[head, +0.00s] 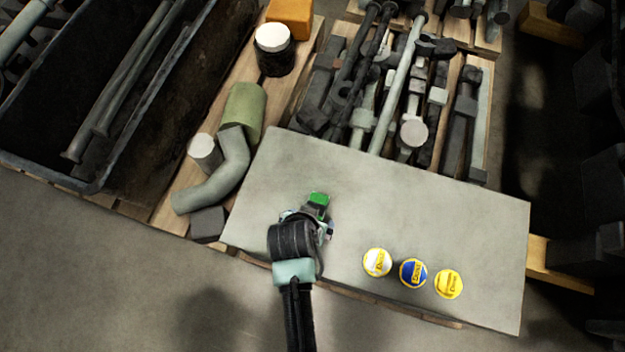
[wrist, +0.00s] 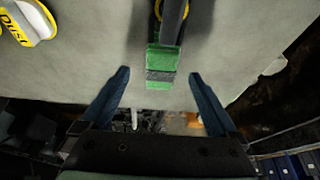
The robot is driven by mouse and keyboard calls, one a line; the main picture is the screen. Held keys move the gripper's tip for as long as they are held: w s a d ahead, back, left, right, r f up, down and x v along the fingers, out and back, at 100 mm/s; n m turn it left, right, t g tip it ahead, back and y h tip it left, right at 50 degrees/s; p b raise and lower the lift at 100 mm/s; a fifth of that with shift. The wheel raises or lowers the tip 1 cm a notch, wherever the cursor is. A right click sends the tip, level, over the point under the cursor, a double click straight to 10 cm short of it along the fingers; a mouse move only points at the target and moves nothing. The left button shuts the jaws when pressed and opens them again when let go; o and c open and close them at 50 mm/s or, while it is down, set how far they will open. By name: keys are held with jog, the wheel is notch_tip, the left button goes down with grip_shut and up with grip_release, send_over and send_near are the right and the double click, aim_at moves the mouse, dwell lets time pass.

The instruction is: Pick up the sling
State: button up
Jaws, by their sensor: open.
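The sling is the green piece (head: 319,199) on the grey tabletop (head: 440,220), just beyond my gripper (head: 308,222) in the head view. In the wrist view the sling (wrist: 164,57) shows as a green block with a grey band. A dark bar or strap and part of a yellow ring show at its upper end. My gripper (wrist: 159,75) is open, with its two blue fingers apart on either side of the sling's lower end. I see no contact. My arm hides part of the table around it in the head view.
Three round tins stand to the right of my gripper: white and yellow (head: 377,262), blue (head: 413,272) and yellow (head: 448,284). A pallet of metal parts (head: 400,90) lies behind the table. A bent grey pipe (head: 222,175) lies to the left. The table's back right is clear.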

jog(key=b+x, duration=0.2)
jog(key=x, duration=0.3)
jog(key=shift+a+f, duration=0.1)
jog(key=shift+f, duration=0.05)
jog(key=shift+w, duration=0.1)
grip_shut()
